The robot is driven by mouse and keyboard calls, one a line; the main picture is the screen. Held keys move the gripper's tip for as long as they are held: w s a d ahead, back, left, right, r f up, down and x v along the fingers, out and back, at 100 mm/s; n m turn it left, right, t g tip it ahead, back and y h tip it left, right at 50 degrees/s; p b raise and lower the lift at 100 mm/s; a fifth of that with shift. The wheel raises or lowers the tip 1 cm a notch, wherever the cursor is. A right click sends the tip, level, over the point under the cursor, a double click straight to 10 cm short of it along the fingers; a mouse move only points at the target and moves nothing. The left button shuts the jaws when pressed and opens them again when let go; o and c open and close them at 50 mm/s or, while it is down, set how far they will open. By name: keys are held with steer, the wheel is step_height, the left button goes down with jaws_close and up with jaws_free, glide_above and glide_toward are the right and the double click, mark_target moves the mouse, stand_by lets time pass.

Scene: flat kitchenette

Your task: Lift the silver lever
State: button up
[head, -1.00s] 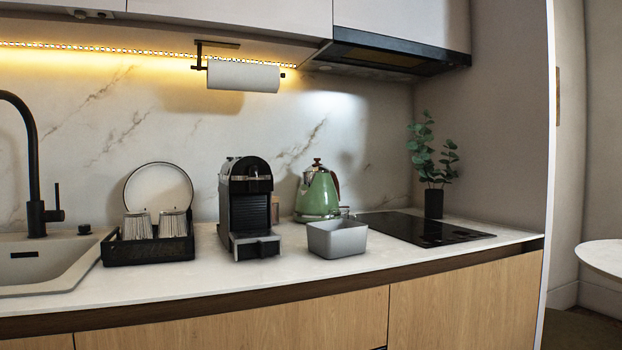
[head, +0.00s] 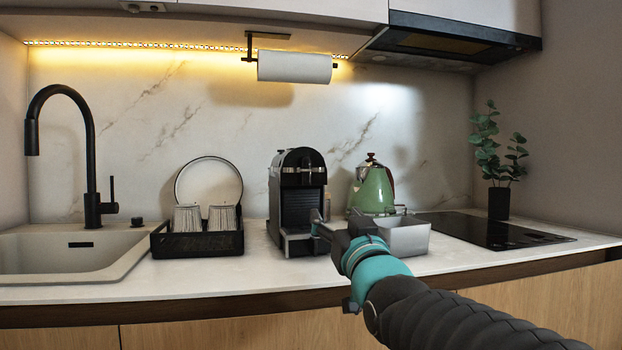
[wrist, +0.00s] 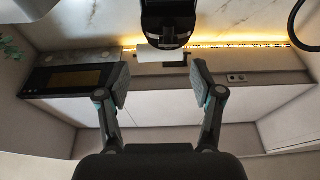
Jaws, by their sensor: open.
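The black coffee machine (head: 298,205) stands upright on the counter. A small silver part (head: 303,169), which looks like the lever, shows at the top of its front. My gripper (head: 318,226) is in front of the machine's lower right side, below the silver part. In the wrist view, which is upside down, the two fingers are wide apart with nothing between them (wrist: 160,84). The machine's top (wrist: 168,22) shows beyond the fingertips at the picture's top edge. My gripper hides part of the machine's lower front, and contact cannot be told.
A grey bin (head: 408,238) is partly behind my wrist, with a green kettle (head: 372,190) behind it. A black rack with cups (head: 198,243) stands left of the machine. The sink (head: 60,262) is further left, the hob (head: 490,231) right. A paper roll (head: 294,67) hangs above.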

mark_target(309, 170)
steer(key=shift+t+y, duration=0.4)
steer(key=shift+t, duration=0.1)
steer(key=p+x, duration=0.1)
steer(key=x, duration=0.4)
steer(key=r+p+x, duration=0.1)
steer(key=x, duration=0.4)
steer(key=s+a+r+p+x, duration=0.1)
steer(key=x, duration=0.4)
jaws_close()
